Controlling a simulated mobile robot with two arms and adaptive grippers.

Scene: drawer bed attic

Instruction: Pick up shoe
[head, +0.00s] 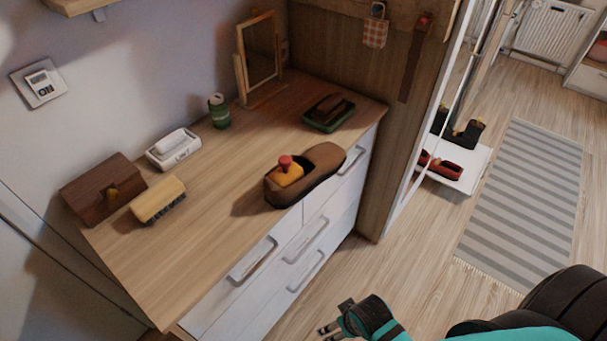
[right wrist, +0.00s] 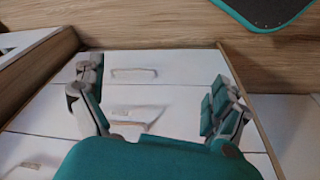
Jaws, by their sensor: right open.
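A brown shoe (head: 322,162) sits on the wooden top of the dresser (head: 215,195), near its front edge. A yellow piece with a red knob (head: 287,168) sits in the shoe's opening. My right gripper (head: 335,318) is low at the bottom of the head view, in front of the dresser and apart from the shoe. In the right wrist view my right gripper (right wrist: 154,78) is open and empty, with its fingers spread before white drawer fronts (right wrist: 140,98). The shoe does not show in that view. My left gripper is not in view.
On the dresser stand a brush (head: 158,199), a dark wooden box (head: 103,188), a white box (head: 173,149), a green tin (head: 218,111), a mirror (head: 260,55) and a green tray (head: 329,113). Red shoes (head: 440,166) and black boots (head: 462,133) stand at right. A striped rug (head: 525,200) lies on the floor.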

